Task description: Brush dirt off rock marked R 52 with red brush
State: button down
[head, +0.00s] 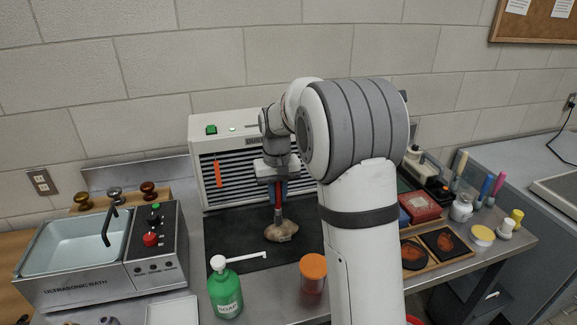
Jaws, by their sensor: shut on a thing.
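My gripper (276,178) points down in front of the slatted grey unit and is shut on a red brush (278,196). The brush is upright, with its bristle end down at the top of a tan-brown rock (281,231). The brush tip seems to touch the rock, but the exact contact is too small to tell. The rock lies on a dark mat (232,238). No marking on the rock can be read from here, and dirt on it cannot be made out.
The ultrasonic bath (158,268) is at left. The slatted unit (203,152) is behind. Framed trays (443,243) and small pots lie right.

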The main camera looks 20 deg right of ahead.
jog(key=shift+a, duration=0.35)
jog(key=d+r+p, duration=0.3)
jog(key=r+p, duration=0.3)
jog(key=r, duration=0.2)
jog(key=shift+d, duration=0.3)
dwell(0.7)
jog(key=shift+a+r+p, duration=0.1)
jog(key=shift+r+p, duration=0.05)
jog(key=shift+p, duration=0.6)
